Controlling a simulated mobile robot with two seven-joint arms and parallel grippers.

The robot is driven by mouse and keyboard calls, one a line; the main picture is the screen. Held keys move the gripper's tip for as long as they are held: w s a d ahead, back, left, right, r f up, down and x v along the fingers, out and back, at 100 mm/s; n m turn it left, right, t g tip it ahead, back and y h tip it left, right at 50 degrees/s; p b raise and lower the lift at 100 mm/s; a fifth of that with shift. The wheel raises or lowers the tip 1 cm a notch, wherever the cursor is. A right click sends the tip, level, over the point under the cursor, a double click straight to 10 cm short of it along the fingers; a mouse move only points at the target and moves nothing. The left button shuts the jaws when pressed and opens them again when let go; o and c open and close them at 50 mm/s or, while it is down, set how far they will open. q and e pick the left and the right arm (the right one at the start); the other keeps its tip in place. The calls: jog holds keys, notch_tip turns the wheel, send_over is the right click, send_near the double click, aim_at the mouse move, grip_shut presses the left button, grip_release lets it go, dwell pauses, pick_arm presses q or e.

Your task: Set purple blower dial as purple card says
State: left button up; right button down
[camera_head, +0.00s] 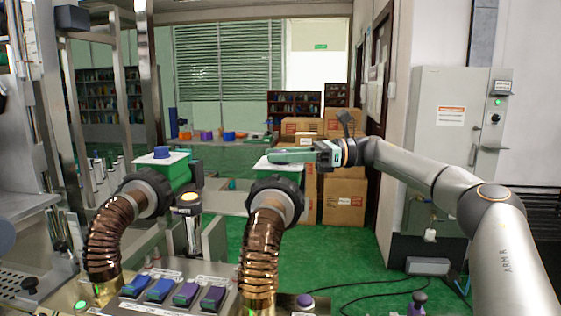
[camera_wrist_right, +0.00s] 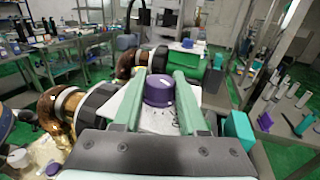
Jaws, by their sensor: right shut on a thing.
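The purple blower dial (camera_wrist_right: 159,90) is a round knob on a white plate with dark marks (camera_wrist_right: 152,120), seen in the right wrist view. My right gripper (camera_wrist_right: 168,78) has its two green fingers on either side of the dial and is shut on it. In the head view the right gripper (camera_head: 272,157) reaches in from the right over the white top of the near blower (camera_head: 262,168) and hides the dial. The dial's exact setting is too small to read. I cannot make out a purple card. My left gripper is not in view.
A second green blower (camera_head: 178,175) with a blue dial (camera_head: 161,152) stands to the left. Ribbed copper hoses (camera_head: 259,250) rise in front. A panel of blue and purple switches (camera_head: 172,291) is at the bottom. Cardboard boxes (camera_head: 344,200) and a grey cabinet (camera_head: 455,150) stand behind.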

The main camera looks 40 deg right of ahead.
jog(key=shift+n+g, duration=0.3)
jog(key=shift+g, duration=0.1)
jog(key=shift+n+g+y, duration=0.3)
jog(key=shift+g+y, duration=0.1)
jog(key=shift+c, duration=2.3)
grip_release()
